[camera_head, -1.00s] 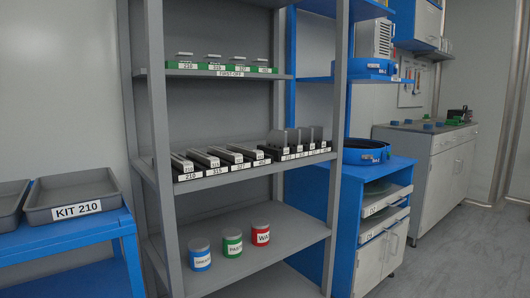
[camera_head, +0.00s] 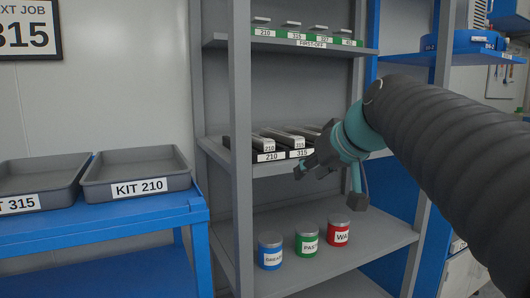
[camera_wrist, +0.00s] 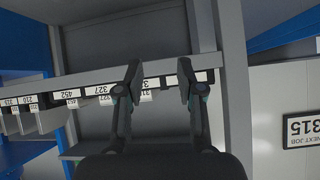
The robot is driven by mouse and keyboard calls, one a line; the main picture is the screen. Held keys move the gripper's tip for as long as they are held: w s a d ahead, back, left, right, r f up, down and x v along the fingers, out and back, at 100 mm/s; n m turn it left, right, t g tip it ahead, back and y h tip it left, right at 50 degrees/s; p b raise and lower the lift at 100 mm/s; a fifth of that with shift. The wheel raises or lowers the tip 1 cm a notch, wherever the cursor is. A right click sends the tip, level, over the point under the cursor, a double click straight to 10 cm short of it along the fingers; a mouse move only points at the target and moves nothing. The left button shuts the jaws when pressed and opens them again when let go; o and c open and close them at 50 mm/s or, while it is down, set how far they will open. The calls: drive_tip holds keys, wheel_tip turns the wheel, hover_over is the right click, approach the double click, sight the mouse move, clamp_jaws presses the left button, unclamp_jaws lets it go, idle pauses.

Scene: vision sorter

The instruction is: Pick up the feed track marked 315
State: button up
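The feed track marked 315 (camera_head: 287,136) is a dark track with a pale top, lying on the middle shelf just right of the track marked 210 (camera_head: 264,141). Its tag and the shelf label 315 below it face out. My gripper (camera_head: 329,187) is open and empty in front of the shelf, to the right of and lower than the 315 track's front end. My arm hides the tracks farther right. In the wrist view my gripper (camera_wrist: 159,70) has its fingers spread before the upside-down shelf edge, and a finger partly covers the labels beside 327.
The shelf's upright post (camera_head: 241,130) stands left of the tracks. Green-based items stand on the shelf above (camera_head: 220,42). Blue, green and red tins (camera_head: 307,238) stand on the shelf below. A blue bench (camera_head: 120,222) with grey trays, one labelled KIT 210 (camera_head: 150,177), is at left.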

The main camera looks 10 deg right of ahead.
drive_tip(key=w+d+r+n+t+y+b, duration=0.1)
drive_tip(key=w+d+r+n+t+b, duration=0.15)
drive_tip(key=w+r, duration=0.55)
approach(286, 135)
drive_tip(key=shift+m, duration=0.25)
drive_tip(key=x, duration=0.4)
drive_tip(key=shift+w+d+r, duration=0.15)
drive_tip(key=shift+w, duration=0.15)
drive_tip(key=shift+x, duration=2.65)
drive_tip(key=shift+s, duration=0.15)
clamp_jaws()
drive_tip(key=shift+t, duration=0.25)
